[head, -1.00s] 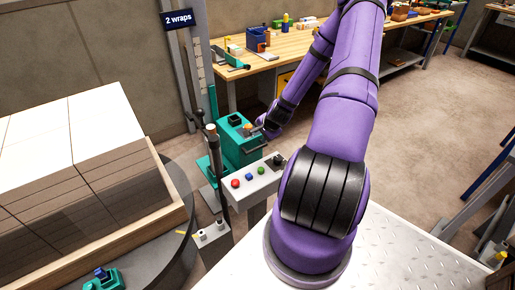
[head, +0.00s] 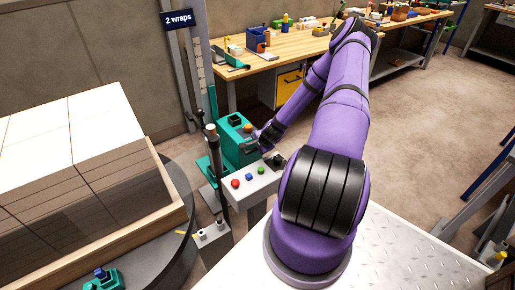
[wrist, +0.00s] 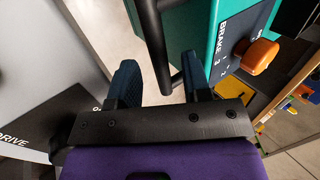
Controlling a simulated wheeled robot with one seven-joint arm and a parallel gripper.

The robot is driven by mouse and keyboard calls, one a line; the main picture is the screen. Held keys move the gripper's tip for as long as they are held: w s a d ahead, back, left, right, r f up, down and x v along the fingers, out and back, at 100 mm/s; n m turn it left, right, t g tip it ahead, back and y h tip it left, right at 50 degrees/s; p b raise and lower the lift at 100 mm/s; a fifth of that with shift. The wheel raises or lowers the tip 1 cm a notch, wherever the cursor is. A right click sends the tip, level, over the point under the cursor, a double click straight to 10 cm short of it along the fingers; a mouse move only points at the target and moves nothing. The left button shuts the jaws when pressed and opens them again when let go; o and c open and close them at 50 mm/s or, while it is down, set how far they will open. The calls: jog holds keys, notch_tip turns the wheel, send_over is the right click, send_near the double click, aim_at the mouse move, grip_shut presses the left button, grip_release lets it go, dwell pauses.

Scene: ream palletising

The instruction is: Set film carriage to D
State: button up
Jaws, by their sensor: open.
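The film carriage is a teal box (head: 237,148) beside the mast, with a dark recess on top. In the wrist view its teal side (wrist: 201,25) carries a dark panel marked BRAKE and an orange knob (wrist: 259,56). A black bar (wrist: 153,40) runs along the carriage, and its lower end lies between my fingers. My gripper (wrist: 158,72) is open around the bar, apart from it as far as I can tell. In the head view my gripper (head: 254,144) is at the carriage's right side, small and partly hidden. No letter D is readable.
A grey control panel (head: 246,186) with coloured buttons stands just in front; a panel marked DRIVE (wrist: 30,130) is close at left in the wrist view. The mast (head: 187,75) bears a "2 wraps" sign. A wrapped pallet load (head: 75,150) stands left, a workbench (head: 285,45) behind.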

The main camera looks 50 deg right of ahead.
jog(key=shift+w+f, duration=0.3)
jog(key=shift+f, duration=0.15)
grip_shut()
jog(key=shift+r, duration=0.1)
notch_tip(320, 180, up, 15)
dwell(0.7)
